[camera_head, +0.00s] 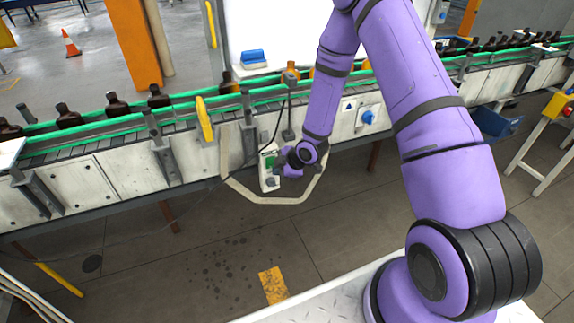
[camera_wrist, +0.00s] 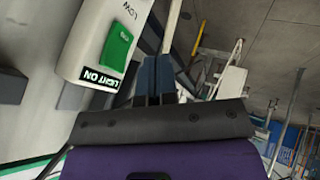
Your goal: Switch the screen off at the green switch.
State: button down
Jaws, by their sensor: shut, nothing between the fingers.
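A white control box (camera_head: 268,180) hangs on the front of the conveyor, with a small green part facing out. In the wrist view the green switch (camera_wrist: 117,44) sits on the white box (camera_wrist: 82,38), beside the labels "LIGHT ON" and "LOW". My gripper (camera_head: 279,171) is at the box, partly hiding its front. In the wrist view my gripper (camera_wrist: 156,68) has its dark blue fingers together and empty, just right of the switch. I cannot tell whether they touch the box. A bright white panel (camera_head: 285,28) stands behind the conveyor; I cannot tell if it is the screen.
A pale guard rail (camera_head: 275,200) loops around the box and my gripper. Amber bottles (camera_head: 117,106) stand along the conveyor between green rails (camera_head: 80,127). A blue knob (camera_head: 368,117) is on the conveyor front to the right.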

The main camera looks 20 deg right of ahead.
aim_at(268, 162)
jog(key=shift+w+r, duration=0.2)
jog(key=shift+w, duration=1.8)
jog(key=shift+w, duration=0.1)
jog(key=shift+w+r+g, duration=0.1)
jog(key=shift+w+g, duration=0.2)
jog(key=shift+a, duration=0.1)
jog(key=shift+s+r, duration=0.1)
jog(key=shift+r, duration=0.7)
